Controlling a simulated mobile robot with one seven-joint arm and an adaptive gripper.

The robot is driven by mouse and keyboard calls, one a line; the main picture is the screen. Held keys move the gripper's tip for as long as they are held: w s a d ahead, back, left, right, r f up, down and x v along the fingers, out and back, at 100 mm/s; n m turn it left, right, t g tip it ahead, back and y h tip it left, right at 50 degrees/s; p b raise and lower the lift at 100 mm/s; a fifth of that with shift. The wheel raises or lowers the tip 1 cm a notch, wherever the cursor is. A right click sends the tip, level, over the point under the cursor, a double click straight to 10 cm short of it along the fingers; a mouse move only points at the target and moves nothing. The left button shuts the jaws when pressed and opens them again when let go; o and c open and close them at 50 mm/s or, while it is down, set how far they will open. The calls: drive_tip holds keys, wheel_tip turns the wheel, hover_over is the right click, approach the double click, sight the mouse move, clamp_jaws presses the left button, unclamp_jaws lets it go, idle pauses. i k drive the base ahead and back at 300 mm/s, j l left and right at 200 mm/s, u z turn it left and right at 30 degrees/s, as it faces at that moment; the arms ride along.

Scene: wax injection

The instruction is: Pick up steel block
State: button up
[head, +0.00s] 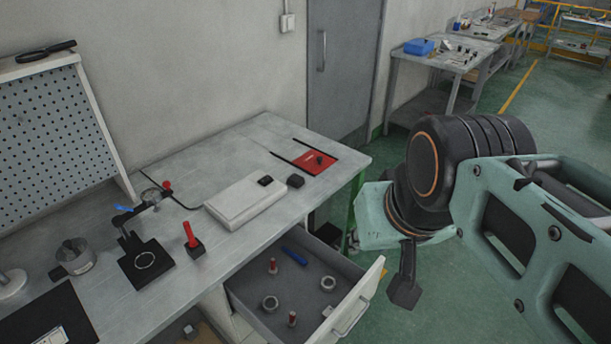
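Another dark block with a red upright handle (192,238) stands nearer, left of the case. My gripper (404,290) hangs downward in front of the open drawer's right side, over the floor and apart from the bench. Its end looks dark and blocky. I cannot tell whether its fingers are open or shut, or whether they hold anything.
An open drawer (345,272) juts out below the bench with rings, red-topped pegs and a blue item inside. A red plate (315,162) lies at the bench's far end. A black stand (146,263) and a perforated panel (55,135) are at left.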

sight(326, 313)
drive_tip(key=j+z, duration=0.55)
drive_tip(key=j, duration=0.2)
drive_tip(key=k, duration=0.4)
drive_tip(key=i, duration=0.4)
drive_tip(key=l+u, duration=0.35)
drive_tip(key=i+l+u, duration=0.1)
drive_tip(key=l+u, duration=0.4)
drive_tip(key=l, duration=0.15)
drive_tip(key=i+l+u, duration=0.25)
drive_tip(key=l+u, duration=0.25)
drive_tip(key=l, duration=0.1)
